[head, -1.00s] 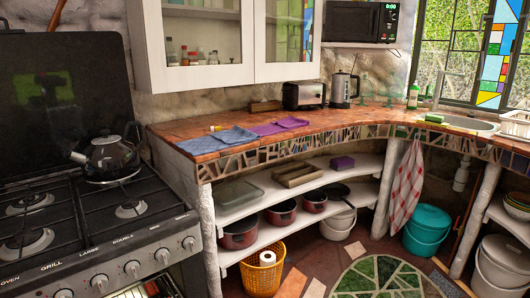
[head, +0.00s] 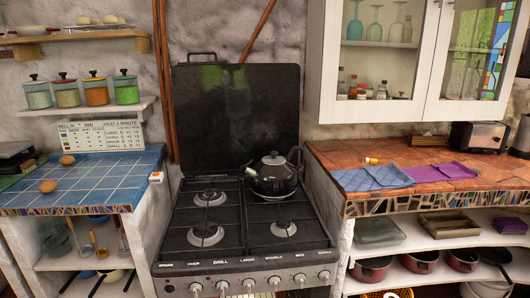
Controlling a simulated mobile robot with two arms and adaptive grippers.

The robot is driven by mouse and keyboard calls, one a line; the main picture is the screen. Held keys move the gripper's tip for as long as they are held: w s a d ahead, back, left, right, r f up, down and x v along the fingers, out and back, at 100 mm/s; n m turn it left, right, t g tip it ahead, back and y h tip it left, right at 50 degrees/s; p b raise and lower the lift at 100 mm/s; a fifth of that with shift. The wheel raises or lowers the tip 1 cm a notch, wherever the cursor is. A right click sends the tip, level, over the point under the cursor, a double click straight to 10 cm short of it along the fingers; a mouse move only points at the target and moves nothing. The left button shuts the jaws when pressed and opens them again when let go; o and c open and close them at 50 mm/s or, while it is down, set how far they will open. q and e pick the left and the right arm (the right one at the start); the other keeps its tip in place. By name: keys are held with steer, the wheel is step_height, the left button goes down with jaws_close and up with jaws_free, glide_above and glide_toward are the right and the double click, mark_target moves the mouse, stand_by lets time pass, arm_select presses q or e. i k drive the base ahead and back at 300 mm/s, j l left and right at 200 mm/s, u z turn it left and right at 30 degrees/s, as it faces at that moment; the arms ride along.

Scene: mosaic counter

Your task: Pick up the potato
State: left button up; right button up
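Two small rounded brown things that look like potatoes lie on the blue tiled counter at the left. One potato (head: 48,186) is nearer the front edge, and the other brown potato-like thing (head: 67,160) lies farther back. They are small in the view, so I cannot be sure what each one is. Neither of my grippers is in view.
The blue tiled counter (head: 105,180) has free room right of the brown things. A gas stove (head: 240,228) with a dark kettle (head: 273,175) stands beside it. Several lidded jars (head: 96,92) sit on a shelf above. A tiled counter (head: 400,155) with cloths is at the right.

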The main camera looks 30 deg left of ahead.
mark_target(47, 187)
steer(key=u, duration=2.45)
steer(key=j+z, duration=0.2)
steer(key=j, duration=1.9)
